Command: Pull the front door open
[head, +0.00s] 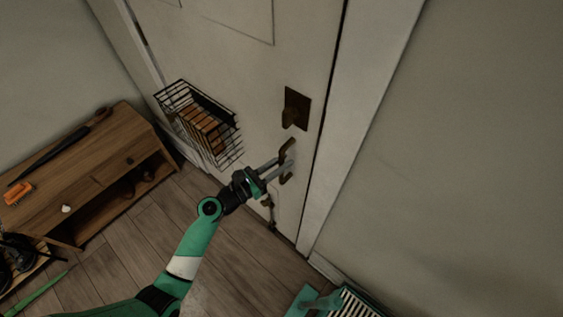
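The white front door (225,60) stands in the middle of the head view and looks shut, with a thin dark gap along its right edge. A dark pull handle (288,146) is on the door near that edge, below a dark lock plate (297,107). My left gripper (288,163) reaches up to the handle from the lower left. Its two grey fingers are apart, with a gap between them, and their tips are at the handle. Whether they touch it I cannot tell. My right gripper is not in view.
A black wire basket (224,146) with brown contents hangs on the door, left of my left gripper. A low wooden cabinet (100,150) stands at the left, with an orange item (18,192) on top. The wooden floor (150,225) between cabinet and door is mostly clear.

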